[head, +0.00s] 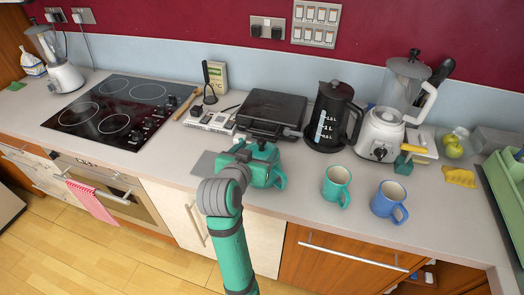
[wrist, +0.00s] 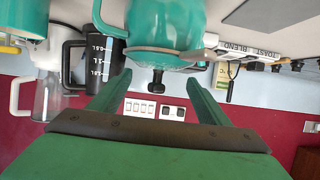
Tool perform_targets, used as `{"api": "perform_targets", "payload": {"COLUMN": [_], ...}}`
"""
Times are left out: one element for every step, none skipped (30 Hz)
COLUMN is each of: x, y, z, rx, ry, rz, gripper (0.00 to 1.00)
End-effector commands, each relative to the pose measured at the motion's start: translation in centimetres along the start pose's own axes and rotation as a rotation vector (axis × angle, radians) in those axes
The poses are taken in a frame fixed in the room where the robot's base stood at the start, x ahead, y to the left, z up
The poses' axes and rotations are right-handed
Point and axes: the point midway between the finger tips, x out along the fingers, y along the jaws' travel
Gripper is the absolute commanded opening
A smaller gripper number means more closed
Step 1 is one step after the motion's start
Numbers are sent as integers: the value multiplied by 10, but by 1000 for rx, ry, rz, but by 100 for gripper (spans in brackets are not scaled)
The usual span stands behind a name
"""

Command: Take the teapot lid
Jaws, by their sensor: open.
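A teal teapot stands on the counter in the head view, mostly hidden by my arm; its handle (head: 281,181) shows at the right. In the wrist view, which appears upside down, the teapot (wrist: 168,22) fills the top middle. Its lid (wrist: 160,60) sits on the pot and has a dark knob (wrist: 156,86). My gripper (wrist: 158,76) is open, with one finger on each side of the knob in that picture. Nothing is held. Whether the fingers touch the lid cannot be told.
A teal mug (head: 336,187) and a blue mug (head: 389,203) stand to the right. A black grill (head: 270,108), a black kettle (head: 331,118) and a blender (head: 381,135) stand behind. A stovetop (head: 120,108) lies left. Some counter is clear left of the teapot.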

Motion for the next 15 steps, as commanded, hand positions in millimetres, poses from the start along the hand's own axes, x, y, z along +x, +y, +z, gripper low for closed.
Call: {"api": "perform_targets", "payload": {"x": [8, 13, 19, 23, 27, 31, 34, 36, 38, 39, 40, 40, 40, 40, 40], "y": [2, 4, 5, 6, 6, 6, 6, 6, 6, 6, 6, 6, 5, 5, 5], "z": [1, 2, 2, 2, 2, 2, 2, 2, 1, 1, 1, 1, 1, 2, 2], "rx": [0, 0, 1, 0, 1, 1, 1, 1, 1, 1, 1, 1, 1, 1, 1], "ry": [-2, -3, -2, -2, -2, -1, -1, -1, 0, 0, 0, 0, 0, 0, 0], "rz": [3, 4, 4, 5, 4, 4, 4, 3, 3, 3, 3, 3, 3, 3, 3], "gripper": [71, 71, 71, 71, 71, 71, 71, 71, 71, 71, 71, 71, 71, 71, 71]}}
